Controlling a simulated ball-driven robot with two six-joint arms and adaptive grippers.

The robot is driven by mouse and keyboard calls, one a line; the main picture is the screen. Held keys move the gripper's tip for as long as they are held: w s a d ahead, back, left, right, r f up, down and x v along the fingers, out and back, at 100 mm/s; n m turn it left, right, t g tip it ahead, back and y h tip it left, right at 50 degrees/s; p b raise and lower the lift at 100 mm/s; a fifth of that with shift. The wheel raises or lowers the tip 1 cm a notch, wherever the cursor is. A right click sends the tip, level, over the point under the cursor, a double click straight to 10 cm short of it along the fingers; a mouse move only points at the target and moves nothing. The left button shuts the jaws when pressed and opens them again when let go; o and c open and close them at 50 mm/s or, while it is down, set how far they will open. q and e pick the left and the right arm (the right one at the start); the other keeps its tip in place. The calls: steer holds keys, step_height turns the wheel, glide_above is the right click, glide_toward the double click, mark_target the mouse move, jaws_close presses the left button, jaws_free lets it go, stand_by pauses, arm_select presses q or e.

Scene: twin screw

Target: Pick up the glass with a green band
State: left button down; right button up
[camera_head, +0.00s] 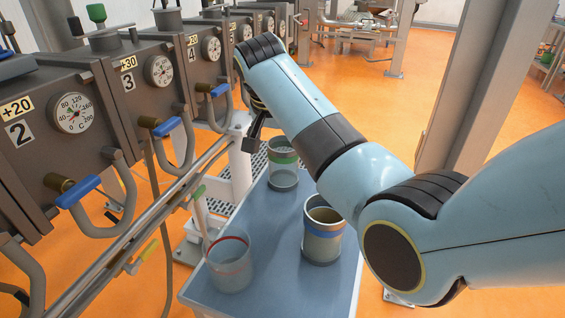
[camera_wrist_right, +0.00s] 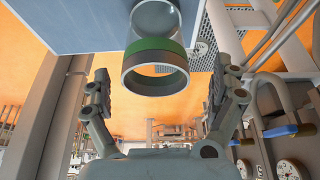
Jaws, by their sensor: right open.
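The glass with a green band (camera_head: 283,159) stands upright at the far end of the blue table top. My right gripper (camera_head: 258,128) is just to the upper left of it in the head view, partly hidden behind my own arm. In the right wrist view the glass (camera_wrist_right: 153,47) sits ahead of and between the two spread fingers of my right gripper (camera_wrist_right: 160,76). There are visible gaps on both sides, and the fingers do not touch it. The right gripper is open and empty. My left gripper is not in view.
A glass with a blue band (camera_head: 322,237) and a glass with a red band (camera_head: 230,264) stand nearer on the blue table top (camera_head: 268,225). Grey machines with gauges and blue-handled taps (camera_head: 166,127) line the left, with a metal rail below.

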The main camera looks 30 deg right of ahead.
steer(key=x, duration=0.3)
steer(key=shift+s+d+f, duration=0.1)
steer(key=shift+s+f, duration=0.1)
steer(key=shift+f, duration=0.05)
steer(key=shift+c, duration=0.2)
steer(key=c, duration=1.1)
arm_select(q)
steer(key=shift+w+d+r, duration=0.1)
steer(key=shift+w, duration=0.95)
arm_select(e)
steer(key=shift+c, duration=1.1)
